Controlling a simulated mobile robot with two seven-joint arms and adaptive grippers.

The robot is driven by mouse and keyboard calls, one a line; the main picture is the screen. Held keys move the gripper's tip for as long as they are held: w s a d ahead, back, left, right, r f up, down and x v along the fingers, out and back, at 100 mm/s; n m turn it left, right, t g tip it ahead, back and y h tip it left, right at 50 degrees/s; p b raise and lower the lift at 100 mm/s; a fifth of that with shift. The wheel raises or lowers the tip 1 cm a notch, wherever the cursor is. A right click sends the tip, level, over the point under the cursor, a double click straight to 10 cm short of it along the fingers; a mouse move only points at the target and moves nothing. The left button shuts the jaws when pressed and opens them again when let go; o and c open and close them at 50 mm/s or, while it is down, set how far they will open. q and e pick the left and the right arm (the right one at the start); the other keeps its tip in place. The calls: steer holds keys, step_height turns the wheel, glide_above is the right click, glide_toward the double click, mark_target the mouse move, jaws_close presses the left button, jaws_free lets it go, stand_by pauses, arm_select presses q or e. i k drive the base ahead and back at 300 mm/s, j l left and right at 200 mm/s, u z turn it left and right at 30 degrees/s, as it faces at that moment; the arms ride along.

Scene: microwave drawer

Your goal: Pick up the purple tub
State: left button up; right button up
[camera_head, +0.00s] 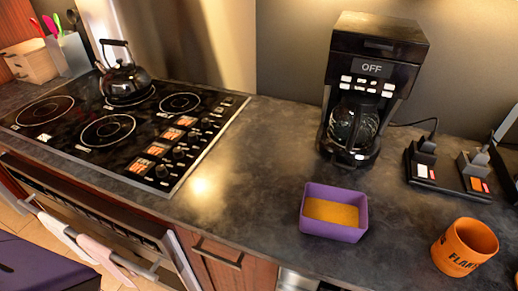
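The purple tub (335,228) is a small open rectangular box with an orange-yellow inside or filling. It stands upright on the dark countertop (255,180), near its front edge and right of the stove. Neither of my grippers shows in the head view, so their state cannot be seen. Nothing touches the tub.
An orange mug (464,248) stands right of the tub. A black coffee maker (372,90) stands behind it. A black holder (447,172) is at the right. A stove (120,125) with a kettle (125,82) is at the left. Counter left of the tub is clear.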

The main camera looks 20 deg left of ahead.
mark_target(337, 214)
steer(key=j, duration=0.55)
steer(key=k+j, duration=0.15)
steer(key=j, duration=0.45)
steer(key=j+z, duration=0.1)
steer(key=j, duration=0.45)
steer(key=k+j, duration=0.15)
steer(key=j, duration=0.4)
steer(key=k+j, duration=0.1)
steer(key=j, duration=0.45)
steer(key=l, duration=0.35)
steer(key=i+l, duration=0.1)
steer(key=l, duration=0.25)
